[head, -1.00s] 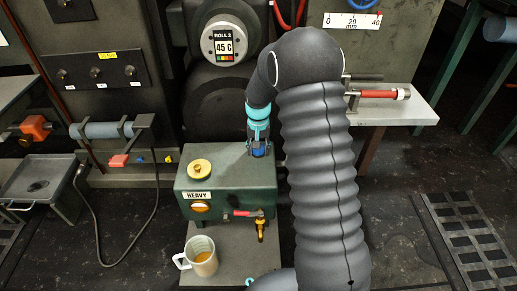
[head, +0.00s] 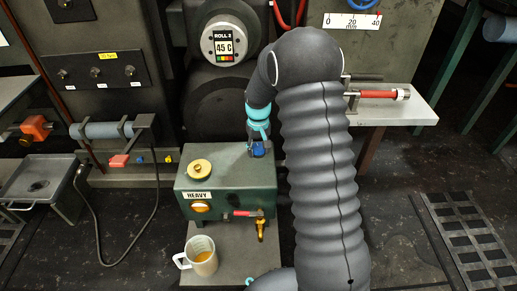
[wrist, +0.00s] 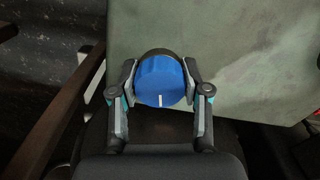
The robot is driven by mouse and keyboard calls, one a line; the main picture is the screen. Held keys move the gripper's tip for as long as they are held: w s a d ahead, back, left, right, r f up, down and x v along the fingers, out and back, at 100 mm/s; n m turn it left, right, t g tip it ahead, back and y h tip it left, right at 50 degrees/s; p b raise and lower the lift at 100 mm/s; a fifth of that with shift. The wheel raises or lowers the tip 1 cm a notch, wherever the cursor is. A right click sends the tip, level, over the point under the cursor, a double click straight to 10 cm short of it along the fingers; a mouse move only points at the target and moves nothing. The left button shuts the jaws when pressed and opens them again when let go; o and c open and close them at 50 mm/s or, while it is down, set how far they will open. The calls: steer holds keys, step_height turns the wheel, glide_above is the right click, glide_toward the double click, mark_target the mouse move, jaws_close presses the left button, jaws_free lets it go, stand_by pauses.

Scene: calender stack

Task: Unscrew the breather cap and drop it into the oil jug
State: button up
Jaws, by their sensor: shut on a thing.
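The blue breather cap (head: 261,149) is at the back right of the top of the green box labelled HEAVY (head: 226,184). In the wrist view the blue cap (wrist: 160,82) shows a white mark on its near edge, with a dark ring behind it. My gripper (wrist: 162,76) is shut on the cap, one finger on each side. In the head view my gripper (head: 258,143) is partly hidden by my wrist, and I cannot tell whether the cap is clear of its seat. The oil jug (head: 201,259), pale with a handle on its left and amber oil inside, stands in front of the box.
A yellow round cap (head: 200,169) sits on the box's left top. A red-handled valve (head: 247,213) with a brass spout (head: 261,231) sticks out of its front. A grey shelf (head: 415,108) with a red-handled tool is at right. Dark rollers stand behind the box.

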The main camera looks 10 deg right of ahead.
steer(key=shift+s+f, duration=0.1)
steer(key=shift+f, duration=0.05)
steer(key=o, duration=1.2)
steer(key=shift+c, duration=0.2)
steer(key=shift+r, duration=0.2)
